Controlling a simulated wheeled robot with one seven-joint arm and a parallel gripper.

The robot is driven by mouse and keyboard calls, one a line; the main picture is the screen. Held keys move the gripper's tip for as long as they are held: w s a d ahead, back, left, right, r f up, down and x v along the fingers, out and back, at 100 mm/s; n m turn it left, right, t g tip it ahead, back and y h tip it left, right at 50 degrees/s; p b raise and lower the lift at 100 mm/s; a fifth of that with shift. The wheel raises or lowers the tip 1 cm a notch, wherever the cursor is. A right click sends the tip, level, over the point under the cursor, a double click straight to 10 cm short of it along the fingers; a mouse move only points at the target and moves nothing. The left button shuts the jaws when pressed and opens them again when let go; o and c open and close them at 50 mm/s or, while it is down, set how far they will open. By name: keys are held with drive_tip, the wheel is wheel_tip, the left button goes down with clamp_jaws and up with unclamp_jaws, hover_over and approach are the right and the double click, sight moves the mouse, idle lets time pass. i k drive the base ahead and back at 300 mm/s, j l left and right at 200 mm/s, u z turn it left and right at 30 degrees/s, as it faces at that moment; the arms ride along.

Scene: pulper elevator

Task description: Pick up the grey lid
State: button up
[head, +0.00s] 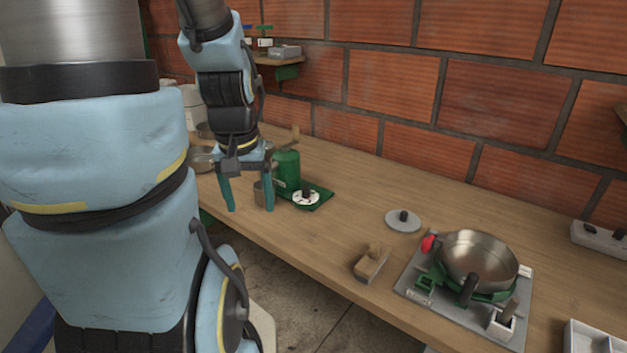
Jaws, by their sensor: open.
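The grey lid (403,220) is a flat round disc with a dark knob on top. It lies on the wooden bench, just left of the metal pan. My gripper (250,208) points down with its two teal fingers apart. It is open and well to the left of the lid, near the bench's front edge. A metal cup shows between or behind the fingers; I cannot tell its exact distance from them.
The pan (478,257) sits on a burner plate (420,292). A wooden block (371,263) lies near the front edge. A green device (287,172) stands right of my gripper. A brick wall (395,92) backs the bench (340,190). Bare wood lies between device and lid.

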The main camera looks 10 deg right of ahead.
sight(401, 221)
drive_tip(key=k+l, duration=0.2)
drive_tip(key=l, duration=0.15)
drive_tip(key=k+l+u, duration=0.1)
drive_tip(key=l, duration=0.25)
drive_tip(key=k+l+u, duration=0.1)
drive_tip(key=k+l, duration=0.2)
